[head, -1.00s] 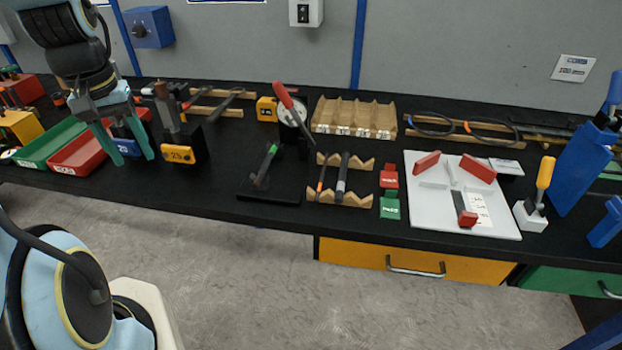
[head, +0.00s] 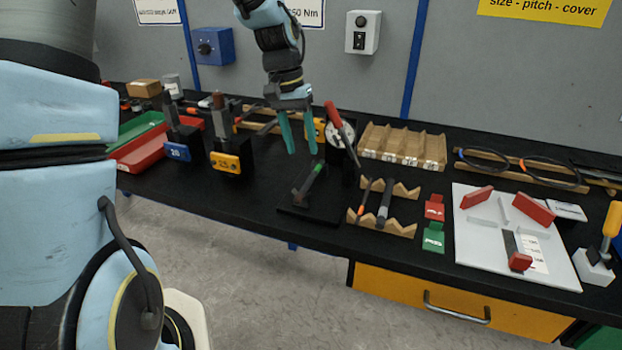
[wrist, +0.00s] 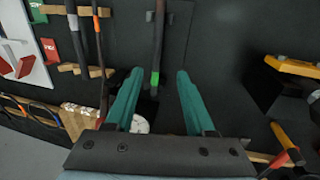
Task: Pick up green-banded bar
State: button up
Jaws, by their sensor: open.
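The green-banded bar (head: 307,184) is a dark grey bar with a bright green band. It rests tilted over a black base plate (head: 292,207) on the bench. In the wrist view the bar (wrist: 157,40) runs down from the top edge, its green band lying between my fingertips. My gripper (head: 302,150) is open and empty, with teal fingers pointing down, and looks to be above the bar. In the wrist view my gripper (wrist: 160,74) has a finger on each side of the bar's line. The remaining height is hard to judge.
A red-handled tool (head: 340,122) and a round dial stand close behind the bar. A notched wooden rack (head: 385,228) with two bars is to the right. Yellow-labelled (head: 226,163) and blue-labelled black blocks stand to the left. A white board (head: 480,245) lies farther right.

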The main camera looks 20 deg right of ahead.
aim_at(310, 177)
jog(key=shift+s+d+f+p, duration=0.25)
jog(key=shift+f+p, duration=0.15)
jog(key=shift+f, duration=0.75)
jog(key=shift+s+d+f+p, duration=0.25)
jog(key=shift+f+p, duration=0.2)
jog(key=shift+f, duration=0.75)
jog(key=shift+s+d+f+p, duration=0.15)
jog(key=shift+s+f+p, duration=0.2)
jog(key=shift+f, duration=0.8)
jog(key=shift+c, duration=0.2)
grip_shut()
jog(key=shift+w, duration=0.1)
